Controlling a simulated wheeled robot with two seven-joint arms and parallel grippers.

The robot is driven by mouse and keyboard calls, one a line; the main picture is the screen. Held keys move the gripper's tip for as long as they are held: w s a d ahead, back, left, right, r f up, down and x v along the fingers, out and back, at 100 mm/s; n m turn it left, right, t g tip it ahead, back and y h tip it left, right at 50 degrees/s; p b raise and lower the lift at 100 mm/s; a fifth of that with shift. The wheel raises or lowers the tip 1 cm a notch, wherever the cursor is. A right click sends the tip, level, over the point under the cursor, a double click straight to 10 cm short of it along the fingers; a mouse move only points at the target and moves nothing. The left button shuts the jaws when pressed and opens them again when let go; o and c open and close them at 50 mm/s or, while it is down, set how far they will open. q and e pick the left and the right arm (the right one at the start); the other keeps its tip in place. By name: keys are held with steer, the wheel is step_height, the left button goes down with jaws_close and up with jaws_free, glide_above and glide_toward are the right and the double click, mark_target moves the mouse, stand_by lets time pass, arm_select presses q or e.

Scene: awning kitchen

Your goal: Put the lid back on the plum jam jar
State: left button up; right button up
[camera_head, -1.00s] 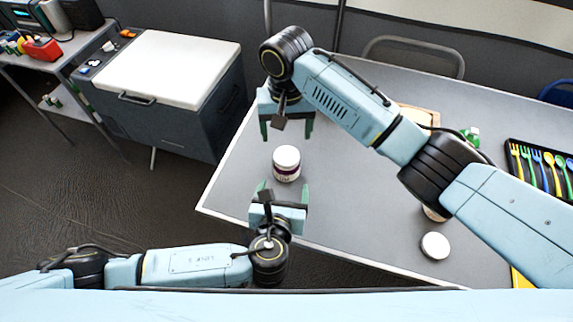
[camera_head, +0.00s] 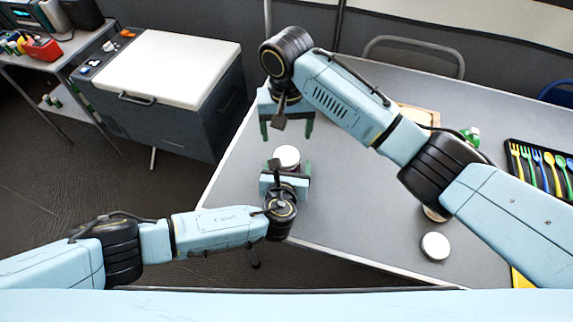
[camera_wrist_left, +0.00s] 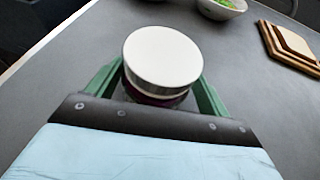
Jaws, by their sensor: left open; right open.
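The jar (camera_head: 287,157) stands upright near the table's left end. It has a round white top and a dark purple body, and it also shows in the left wrist view (camera_wrist_left: 163,56). My left gripper (camera_head: 286,171) is open, with its green fingers on either side of the jar; I cannot tell whether they touch it. My right gripper (camera_head: 287,131) is open and empty, just beyond the jar, with its fingers pointing toward it. A separate round white disc (camera_head: 435,246), which looks like a lid, lies near the table's front edge at the right.
My right arm crosses above the table and partly hides a round item (camera_head: 434,214) and a wooden board (camera_head: 425,114). A black tray (camera_head: 511,146) of coloured cutlery is at the right. A bowl (camera_wrist_left: 222,9) shows in the left wrist view.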

arm_select(q)
steer(key=shift+c, duration=0.3)
steer(key=c, duration=1.7)
arm_select(e)
steer(key=n, duration=2.7)
steer(key=shift+d, duration=0.2)
